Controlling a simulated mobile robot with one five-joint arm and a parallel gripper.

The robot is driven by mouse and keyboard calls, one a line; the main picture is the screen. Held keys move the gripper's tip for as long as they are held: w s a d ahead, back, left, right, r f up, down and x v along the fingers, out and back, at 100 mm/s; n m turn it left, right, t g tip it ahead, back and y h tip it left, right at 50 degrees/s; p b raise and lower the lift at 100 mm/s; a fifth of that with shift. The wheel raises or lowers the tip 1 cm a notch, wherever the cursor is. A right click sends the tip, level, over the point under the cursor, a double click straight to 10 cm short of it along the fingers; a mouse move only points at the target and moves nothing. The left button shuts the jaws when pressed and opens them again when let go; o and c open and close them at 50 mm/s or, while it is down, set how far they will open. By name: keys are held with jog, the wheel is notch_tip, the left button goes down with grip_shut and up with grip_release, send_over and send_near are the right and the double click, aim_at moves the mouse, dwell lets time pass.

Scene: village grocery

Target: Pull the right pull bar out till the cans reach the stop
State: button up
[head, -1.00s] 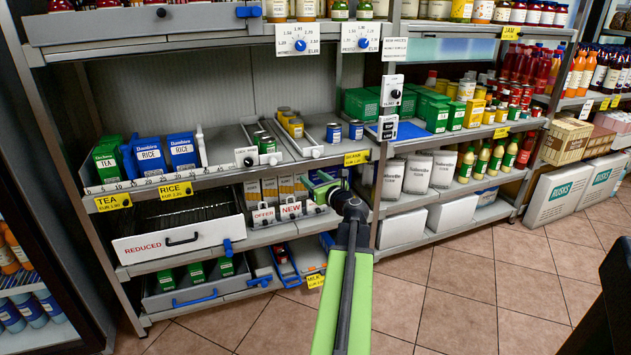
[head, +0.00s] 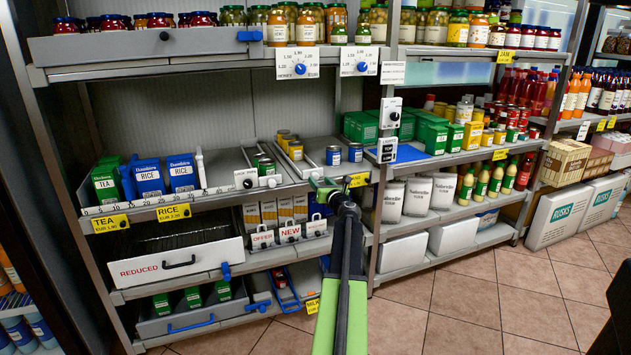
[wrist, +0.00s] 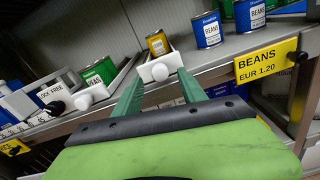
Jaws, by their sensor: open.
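The right pull bar is a white front piece with a round knob (wrist: 160,72) at the end of a narrow tray on the middle shelf. Behind it in the wrist view stands a yellow can (wrist: 157,42); the head view shows yellow-labelled cans (head: 290,142) set back in this tray. My gripper (wrist: 161,82) is open, its green fingers pointing at the bar, one to each side of the knob in the picture. I cannot tell whether they touch it. In the head view my gripper (head: 322,184) is at the shelf edge and partly covers the bar.
Blue bean cans (wrist: 207,30) stand on the shelf to the right. A yellow BEANS tag (wrist: 267,64) hangs on the shelf edge.

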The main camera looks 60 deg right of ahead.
aim_at(316, 177)
jog(key=x, duration=0.3)
jog(key=shift+w, duration=0.1)
grip_shut()
dwell(1.3)
